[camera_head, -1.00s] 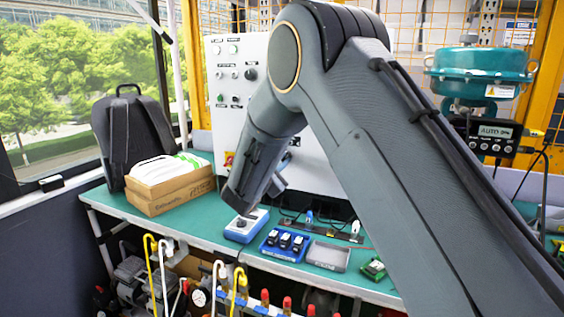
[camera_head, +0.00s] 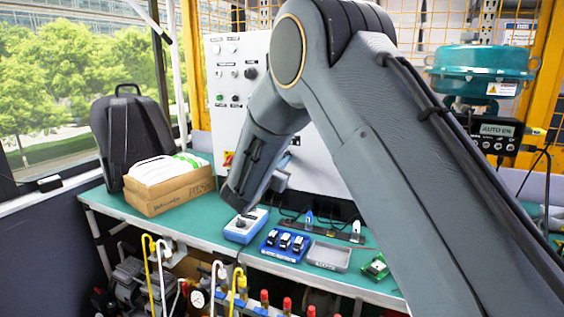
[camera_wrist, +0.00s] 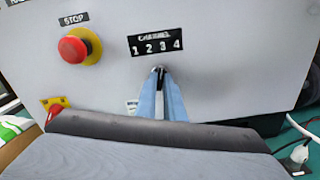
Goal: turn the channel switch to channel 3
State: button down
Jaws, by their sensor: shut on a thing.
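The channel switch (camera_wrist: 160,71) is a small dark knob on the light grey panel, just below the black CHANNEL label (camera_wrist: 156,42) numbered 1 to 4. In the wrist view my gripper (camera_wrist: 160,77) has its two pale blue fingers shut on the switch. The fingers cover most of the knob, so I cannot tell which number it points to. In the head view my arm hides the switch and the fingertips; the upper left of the white panel (camera_head: 226,72) shows.
A red STOP button (camera_wrist: 74,47) on a yellow ring is left of the switch. On the green bench are a cardboard box (camera_head: 172,192), a blue box with a knob (camera_head: 240,235), a blue tray (camera_head: 277,252) and a grey tray (camera_head: 328,258). A backpack (camera_head: 130,135) stands at the left.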

dwell(0.3)
jog(key=c, duration=1.9)
grip_release()
jog(key=shift+o, duration=0.2)
jog(key=b+v, duration=0.1)
jog(key=v, duration=0.6)
jog(key=shift+s+a, duration=0.15)
jog(key=shift+s, duration=0.2)
